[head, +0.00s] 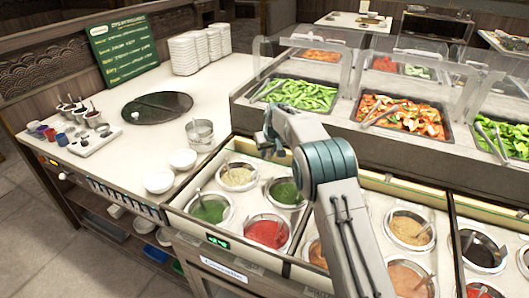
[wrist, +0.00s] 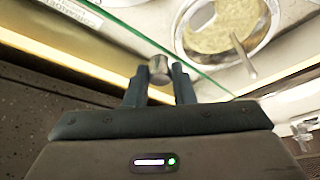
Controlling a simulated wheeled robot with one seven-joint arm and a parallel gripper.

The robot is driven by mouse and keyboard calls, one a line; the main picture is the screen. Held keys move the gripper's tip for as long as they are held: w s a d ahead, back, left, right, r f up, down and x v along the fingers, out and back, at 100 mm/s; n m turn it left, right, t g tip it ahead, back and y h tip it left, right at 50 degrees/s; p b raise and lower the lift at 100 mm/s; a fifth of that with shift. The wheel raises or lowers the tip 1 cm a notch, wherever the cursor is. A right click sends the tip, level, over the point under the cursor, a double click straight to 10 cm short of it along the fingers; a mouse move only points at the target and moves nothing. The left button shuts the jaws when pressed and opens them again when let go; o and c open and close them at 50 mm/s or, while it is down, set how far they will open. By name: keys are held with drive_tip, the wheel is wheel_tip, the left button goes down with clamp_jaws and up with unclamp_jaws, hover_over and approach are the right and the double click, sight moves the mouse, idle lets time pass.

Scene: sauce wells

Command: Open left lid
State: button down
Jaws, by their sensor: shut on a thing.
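My gripper (wrist: 159,84) is shut on a small round metal knob (wrist: 158,67) in the wrist view. The knob sits beside the greenish edge of a clear glass lid (wrist: 118,40). In the head view my gripper (head: 268,146) is over the far side of the left sauce bay (head: 178,205), and its fingers are small and partly hidden by my arm. The bay holds green, red and pale sauces in round wells with ladles. The clear lid is hard to make out there, so I cannot tell how far it is raised.
A glass-fronted salad bar (head: 340,128) stands behind the sauce bays. Two white bowls (head: 159,180) and a metal pot (head: 200,133) stand left of the bay. Stacked white dishes (head: 184,54) and a green menu board (head: 124,48) are farther back. The counter's left part has free room.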

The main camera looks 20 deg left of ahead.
drive_tip(key=shift+w+r, duration=0.1)
drive_tip(key=shift+w, duration=0.4)
drive_tip(key=c, duration=1.2)
unclamp_jaws()
drive_tip(key=shift+d, duration=0.1)
drive_tip(key=shift+c, duration=0.2)
drive_tip(key=b+v, duration=0.1)
drive_tip(key=v, duration=1.2)
drive_tip(key=shift+s+r+b, duration=0.15)
drive_tip(key=shift+r+b, duration=0.2)
drive_tip(key=shift+d, duration=0.1)
